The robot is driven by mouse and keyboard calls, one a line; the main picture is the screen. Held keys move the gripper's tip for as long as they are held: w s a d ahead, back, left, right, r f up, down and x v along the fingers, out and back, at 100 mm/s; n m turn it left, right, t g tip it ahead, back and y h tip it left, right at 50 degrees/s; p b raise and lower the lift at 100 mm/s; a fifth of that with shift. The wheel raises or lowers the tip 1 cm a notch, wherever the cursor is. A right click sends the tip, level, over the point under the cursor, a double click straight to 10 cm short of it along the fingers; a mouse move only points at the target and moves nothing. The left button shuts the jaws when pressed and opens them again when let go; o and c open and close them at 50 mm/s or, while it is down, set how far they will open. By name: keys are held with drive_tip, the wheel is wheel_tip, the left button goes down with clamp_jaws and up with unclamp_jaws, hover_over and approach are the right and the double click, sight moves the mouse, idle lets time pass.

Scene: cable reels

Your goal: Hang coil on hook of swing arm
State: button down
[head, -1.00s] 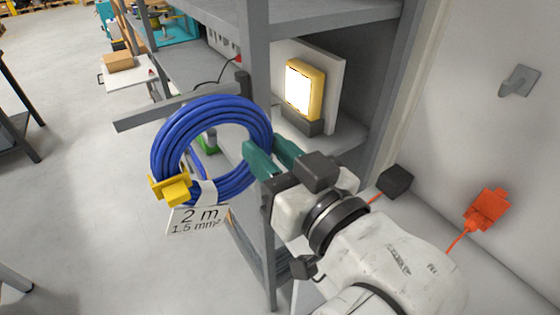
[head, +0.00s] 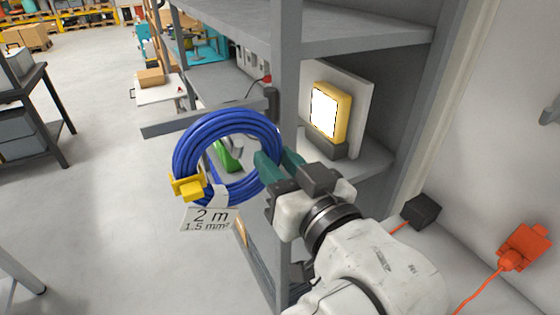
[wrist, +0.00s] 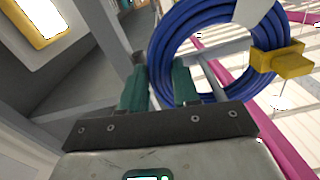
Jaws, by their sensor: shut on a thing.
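The coil is a blue cable ring (head: 184,150) with yellow connectors (head: 188,187) and a white tag (head: 208,219) reading 2 m, 1.5 mm². It hangs upright from my gripper (head: 277,162), whose teal fingers are shut on its right side. The swing arm (head: 165,128) is a grey bar reaching left from a dark bracket on the shelf post.
The grey shelf post (head: 286,90) stands close behind my gripper. A lit yellow lamp (head: 326,110) sits on the shelf to the right. An orange connector (head: 524,247) and a black block (head: 421,211) lie at the right. The floor (head: 100,200) at left is open.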

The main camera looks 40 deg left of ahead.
drive_tip(key=shift+f, duration=0.2)
drive_tip(key=shift+c, duration=0.5)
unclamp_jaws()
idle(0.3)
